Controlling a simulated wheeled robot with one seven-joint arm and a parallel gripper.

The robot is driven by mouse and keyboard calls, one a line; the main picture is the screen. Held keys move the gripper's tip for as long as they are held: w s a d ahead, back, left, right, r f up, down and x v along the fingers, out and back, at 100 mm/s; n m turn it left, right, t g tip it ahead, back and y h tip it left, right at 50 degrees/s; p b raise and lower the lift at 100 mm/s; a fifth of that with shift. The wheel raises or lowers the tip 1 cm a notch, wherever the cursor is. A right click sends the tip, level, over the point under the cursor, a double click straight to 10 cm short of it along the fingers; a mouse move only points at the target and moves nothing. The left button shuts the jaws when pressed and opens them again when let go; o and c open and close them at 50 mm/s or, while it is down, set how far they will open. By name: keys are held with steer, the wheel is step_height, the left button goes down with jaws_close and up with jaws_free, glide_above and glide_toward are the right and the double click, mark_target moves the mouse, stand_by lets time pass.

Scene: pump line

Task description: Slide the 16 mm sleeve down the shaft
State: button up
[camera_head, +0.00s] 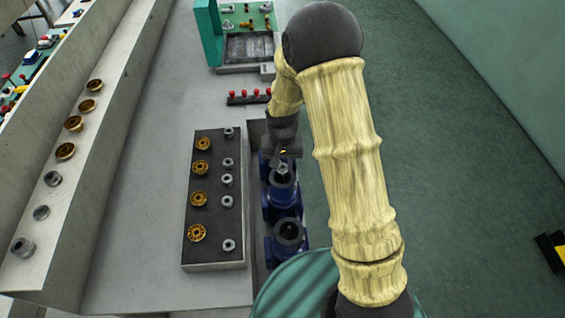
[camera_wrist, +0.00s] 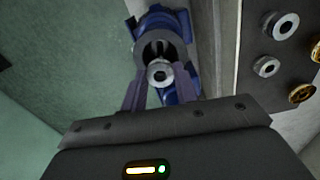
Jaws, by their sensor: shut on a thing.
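My gripper (camera_head: 282,165) is over the farthest visible blue pump (camera_head: 283,186) in the row. In the wrist view its two dark fingers (camera_wrist: 160,82) are shut on a small silver sleeve (camera_wrist: 160,73), with one finger on each side. The sleeve is a ring with a dark bore, and it also shows in the head view (camera_head: 282,171). It is in line with the round grey opening of the blue pump (camera_wrist: 157,42). The shaft is mostly hidden behind the sleeve. I cannot tell whether the sleeve is around it or above it.
Two nearer blue pumps (camera_head: 285,200) (camera_head: 289,232) stand in the same row. A dark tray (camera_head: 213,240) left of them holds brass flanged parts and silver sleeves. More rings lie on the left ledge (camera_head: 96,140). Red-topped pegs (camera_head: 248,98) stand beyond.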

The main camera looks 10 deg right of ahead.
steer(key=shift+f+b, duration=0.6)
steer(key=shift+f, duration=0.5)
stand_by(1.1)
steer(key=o, duration=1.1)
steer(key=shift+c, duration=0.2)
steer(key=shift+r, duration=0.15)
step_height(320, 180, up, 17)
steer(key=b, duration=0.1)
steer(key=shift+b, duration=0.35)
